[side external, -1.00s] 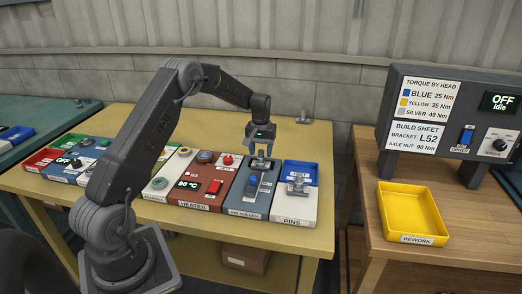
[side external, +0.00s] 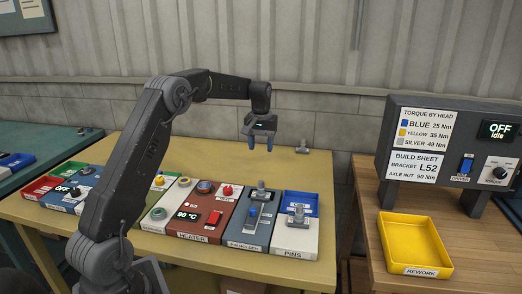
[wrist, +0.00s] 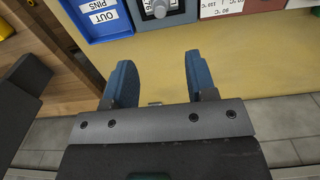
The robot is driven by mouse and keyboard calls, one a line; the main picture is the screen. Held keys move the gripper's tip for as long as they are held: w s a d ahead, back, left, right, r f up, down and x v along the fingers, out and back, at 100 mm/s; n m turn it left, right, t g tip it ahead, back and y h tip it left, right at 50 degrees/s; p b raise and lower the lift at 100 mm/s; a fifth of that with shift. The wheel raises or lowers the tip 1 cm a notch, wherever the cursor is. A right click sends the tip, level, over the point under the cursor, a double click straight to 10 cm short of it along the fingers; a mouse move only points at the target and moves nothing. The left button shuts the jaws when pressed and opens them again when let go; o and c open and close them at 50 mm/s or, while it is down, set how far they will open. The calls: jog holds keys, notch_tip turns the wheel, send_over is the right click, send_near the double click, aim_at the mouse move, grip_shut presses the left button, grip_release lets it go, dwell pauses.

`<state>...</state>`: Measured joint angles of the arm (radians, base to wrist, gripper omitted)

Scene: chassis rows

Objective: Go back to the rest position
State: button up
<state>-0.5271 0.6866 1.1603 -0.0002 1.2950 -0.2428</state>
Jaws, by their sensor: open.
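My gripper (side external: 258,141) is open and empty. In the side external view it hangs in the air above the pin holder (side external: 247,237) and the back part of the yellow bench. Its two blue fingers (wrist: 160,85) stand apart in the wrist view with nothing between them. A metal pin stands upright at the back of the pin holder, below my gripper and apart from it. The pins unit (side external: 292,240) stands to the right of the pin holder, with another metal pin on it.
A yellow rework tray (side external: 414,243) and a control panel (side external: 447,135) reading "OFF Idle" stand on the wooden table at right. The yellow bench (side external: 315,170) is mostly clear behind the units.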

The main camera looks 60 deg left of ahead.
notch_tip(320, 180, up, 7)
dwell(0.8)
dwell(0.7)
jog(key=s+d+r+m+t, duration=0.1)
jog(key=s+d+r+m, duration=0.1)
jog(key=s+d+r, duration=0.5)
jog(key=s+d+r+m+t, duration=0.1)
jog(key=s+d+m+t, duration=0.3)
jog(key=d, duration=0.8)
jog(key=s+d+f+m, duration=0.1)
jog(key=s+d+f, duration=0.2)
jog(key=s, duration=0.6)
jog(key=s+d+f+m, duration=0.1)
jog(key=s+d+f, duration=0.3)
jog(key=s+d, duration=0.2)
jog(key=s, duration=0.2)
jog(key=shift+s+f+m+t, duration=0.3)
jog(key=shift+s+m, duration=0.1)
